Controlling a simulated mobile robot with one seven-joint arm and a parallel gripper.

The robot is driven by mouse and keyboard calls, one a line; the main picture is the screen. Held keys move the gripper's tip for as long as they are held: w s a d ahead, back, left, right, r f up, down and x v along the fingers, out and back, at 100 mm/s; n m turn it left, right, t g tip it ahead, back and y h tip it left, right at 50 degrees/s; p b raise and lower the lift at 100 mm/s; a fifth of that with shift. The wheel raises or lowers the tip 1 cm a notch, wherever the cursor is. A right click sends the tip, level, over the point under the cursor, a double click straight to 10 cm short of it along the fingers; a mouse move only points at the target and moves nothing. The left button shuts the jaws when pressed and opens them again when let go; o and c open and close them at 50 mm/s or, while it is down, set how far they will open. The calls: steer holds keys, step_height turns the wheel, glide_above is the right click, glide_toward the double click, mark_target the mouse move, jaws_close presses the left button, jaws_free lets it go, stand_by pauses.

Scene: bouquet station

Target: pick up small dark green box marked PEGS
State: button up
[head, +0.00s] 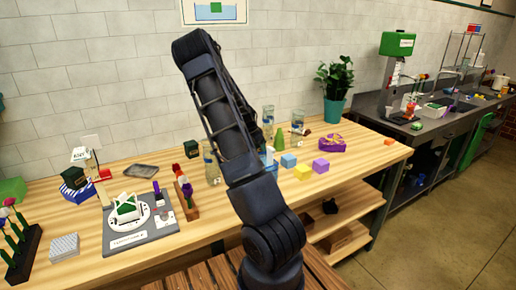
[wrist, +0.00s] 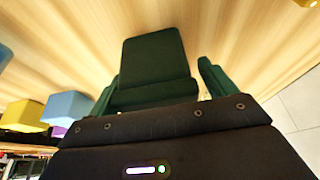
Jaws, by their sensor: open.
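In the wrist view a dark green box (wrist: 155,62) stands on the light wood, between and just beyond the fingers of my gripper (wrist: 160,85). No PEGS mark shows on the faces I see. My gripper is open, with one finger on each side of the box. I cannot tell whether either finger touches it. In the head view my arm hides the gripper and probably this box. Two other small dark green boxes show there, one (head: 192,148) left of my arm and one (head: 73,176) further left; their labels are too small to read.
Blue (head: 289,160), yellow (head: 304,172) and purple (head: 320,165) blocks stand right of my arm. Glass vases (head: 297,128) and a purple basket (head: 332,143) are near them. A wooden rack (head: 187,198) and grey scale (head: 142,228) lie to the left.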

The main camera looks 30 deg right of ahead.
steer(key=c, duration=1.1)
